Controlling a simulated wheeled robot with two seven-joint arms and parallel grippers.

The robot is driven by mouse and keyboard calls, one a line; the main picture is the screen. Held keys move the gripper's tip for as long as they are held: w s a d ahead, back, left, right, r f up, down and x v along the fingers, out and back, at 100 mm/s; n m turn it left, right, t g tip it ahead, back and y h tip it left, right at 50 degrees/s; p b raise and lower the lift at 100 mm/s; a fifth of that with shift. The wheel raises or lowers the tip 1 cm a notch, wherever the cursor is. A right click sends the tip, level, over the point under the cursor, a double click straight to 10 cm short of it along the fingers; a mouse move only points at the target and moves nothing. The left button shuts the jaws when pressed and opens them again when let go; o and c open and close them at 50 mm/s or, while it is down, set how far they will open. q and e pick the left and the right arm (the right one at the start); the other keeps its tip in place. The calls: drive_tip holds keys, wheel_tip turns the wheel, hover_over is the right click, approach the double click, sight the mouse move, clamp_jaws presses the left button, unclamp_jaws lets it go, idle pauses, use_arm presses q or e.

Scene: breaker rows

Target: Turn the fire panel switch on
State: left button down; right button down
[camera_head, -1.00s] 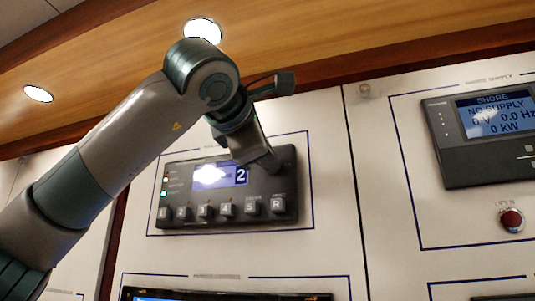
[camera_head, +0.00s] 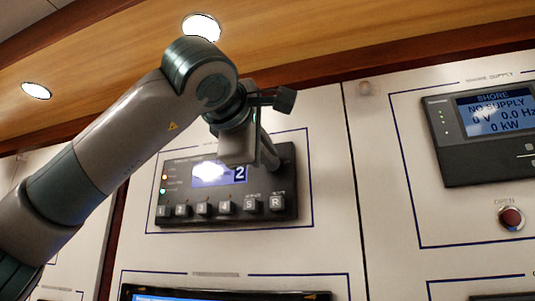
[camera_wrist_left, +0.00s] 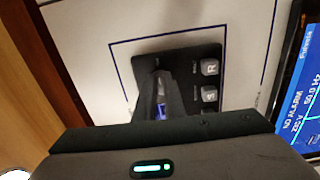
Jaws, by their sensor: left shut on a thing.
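The dark panel (camera_head: 285,190), which I take as the fire panel, is on the white wall inside a blue outline. It has a small lit display reading 2 (camera_head: 240,173), indicator lights at its left and a row of square buttons (camera_head: 226,208) along the bottom. My left gripper (camera_head: 268,162) is at the panel's upper right, shut, its fingers against the panel face. The switch it grips is hidden behind the fingers. In the left wrist view the fingers (camera_wrist_left: 163,98) reach onto the panel, beside the R button (camera_wrist_left: 210,67). My right gripper is not in view.
A shore supply panel (camera_head: 487,150) with a lit display is at the right, with a red button (camera_head: 511,218) below it. Another screen (camera_head: 225,294) sits below the fire panel. A wooden overhang (camera_head: 330,40) runs above the wall.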

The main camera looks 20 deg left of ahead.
use_arm(q)
drive_tip(key=c, duration=1.8)
unclamp_jaws()
drive_tip(key=shift+d, duration=0.1)
drive_tip(key=shift+c, duration=0.2)
drive_tip(key=shift+s, duration=0.1)
